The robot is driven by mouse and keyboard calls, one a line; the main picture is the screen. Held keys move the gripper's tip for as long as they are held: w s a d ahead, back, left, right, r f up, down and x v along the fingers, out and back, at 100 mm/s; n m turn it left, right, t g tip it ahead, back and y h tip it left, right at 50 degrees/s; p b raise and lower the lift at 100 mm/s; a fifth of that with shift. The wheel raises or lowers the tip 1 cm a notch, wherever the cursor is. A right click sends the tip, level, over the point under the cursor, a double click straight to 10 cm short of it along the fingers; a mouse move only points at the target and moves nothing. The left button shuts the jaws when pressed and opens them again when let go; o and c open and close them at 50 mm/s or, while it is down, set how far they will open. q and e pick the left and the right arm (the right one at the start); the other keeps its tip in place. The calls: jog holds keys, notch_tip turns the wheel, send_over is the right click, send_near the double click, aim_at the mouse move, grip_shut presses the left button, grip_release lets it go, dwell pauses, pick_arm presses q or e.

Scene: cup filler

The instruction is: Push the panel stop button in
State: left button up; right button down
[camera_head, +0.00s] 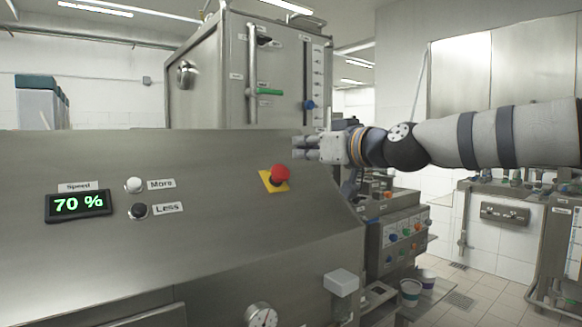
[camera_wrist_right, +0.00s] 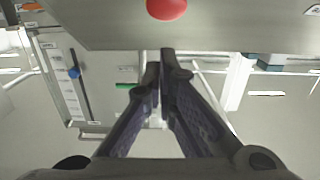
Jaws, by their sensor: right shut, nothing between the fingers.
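The stop button (camera_head: 280,174) is a red mushroom head on a yellow square plate (camera_head: 268,183), on the sloped steel panel in the head view. It also shows as a red dome at the top of the right wrist view (camera_wrist_right: 167,8). My right gripper (camera_head: 298,147) comes in from the right, above and slightly right of the button in the head view, apart from it. Its fingers (camera_wrist_right: 163,62) are shut with nothing between them in the wrist view. My left gripper is in neither view.
A speed display (camera_head: 79,205) reading 70 % sits at the panel's left. Beside it are a white More button (camera_head: 134,185) and a black Less button (camera_head: 138,211). A steel tank (camera_head: 215,80) with a green-handled valve (camera_head: 268,91) stands behind. Cups (camera_head: 410,292) stand at the lower right.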

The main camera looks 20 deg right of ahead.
aim_at(280, 173)
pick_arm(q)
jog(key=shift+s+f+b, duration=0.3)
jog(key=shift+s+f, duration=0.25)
pick_arm(e)
jog(key=shift+w+a+f, duration=0.35)
jog(key=shift+w+f, duration=0.35)
jog(key=shift+w, duration=0.15)
jog(key=shift+w+a+f, duration=0.3)
jog(key=shift+w+f, duration=0.4)
jog(key=shift+w, duration=0.15)
